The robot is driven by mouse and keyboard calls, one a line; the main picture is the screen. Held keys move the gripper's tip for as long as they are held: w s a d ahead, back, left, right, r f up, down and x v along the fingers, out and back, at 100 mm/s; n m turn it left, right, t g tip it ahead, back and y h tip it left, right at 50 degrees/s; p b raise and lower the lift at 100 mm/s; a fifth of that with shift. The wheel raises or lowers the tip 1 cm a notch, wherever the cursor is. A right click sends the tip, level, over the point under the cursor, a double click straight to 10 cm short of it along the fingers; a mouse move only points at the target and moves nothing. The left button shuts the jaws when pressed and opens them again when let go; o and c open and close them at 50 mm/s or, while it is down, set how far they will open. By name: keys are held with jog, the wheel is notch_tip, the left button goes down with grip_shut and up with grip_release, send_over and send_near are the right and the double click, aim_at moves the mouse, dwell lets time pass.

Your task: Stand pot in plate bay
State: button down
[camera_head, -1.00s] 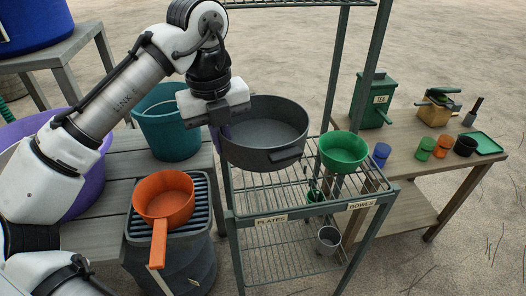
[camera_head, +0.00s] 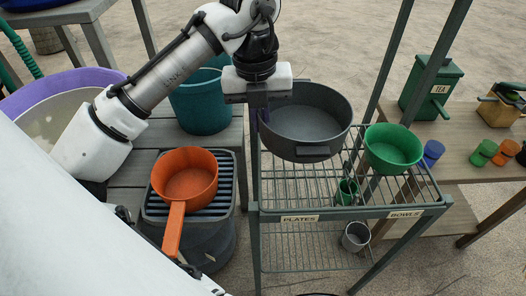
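A dark grey pot (camera_head: 304,122) with side handles hangs upright from my gripper (camera_head: 262,104), which is shut on its left side. The fingertips are largely hidden against the pot's wall. The pot is above the left part of the green rack's upper shelf, the bay labelled PLATES (camera_head: 299,218). A gap seems to show between the pot and the wires, though its exact height is hard to tell. A green bowl (camera_head: 392,149) stands on the right side of that shelf, close to the pot, in the bay labelled BOWLS (camera_head: 405,213).
An orange saucepan (camera_head: 188,181) sits on a ridged drainer at the left. A teal bucket (camera_head: 202,106) and a purple tub (camera_head: 62,78) stand behind. Rack posts rise behind the shelf. A green cup (camera_head: 347,192) and grey cup (camera_head: 355,236) are lower down.

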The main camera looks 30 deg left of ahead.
aim_at(262, 162)
notch_tip(262, 162, down, 9)
jog(key=shift+r, duration=0.2)
dwell(0.3)
jog(key=shift+f+b, duration=0.2)
jog(key=shift+b, duration=0.15)
jog(key=c, duration=1.6)
grip_release()
jog(key=shift+r, duration=0.15)
jog(key=r, duration=0.8)
jog(key=r+p, duration=0.1)
jog(key=r, duration=0.3)
jog(key=shift+s+a, duration=0.2)
jog(key=shift+a, duration=0.1)
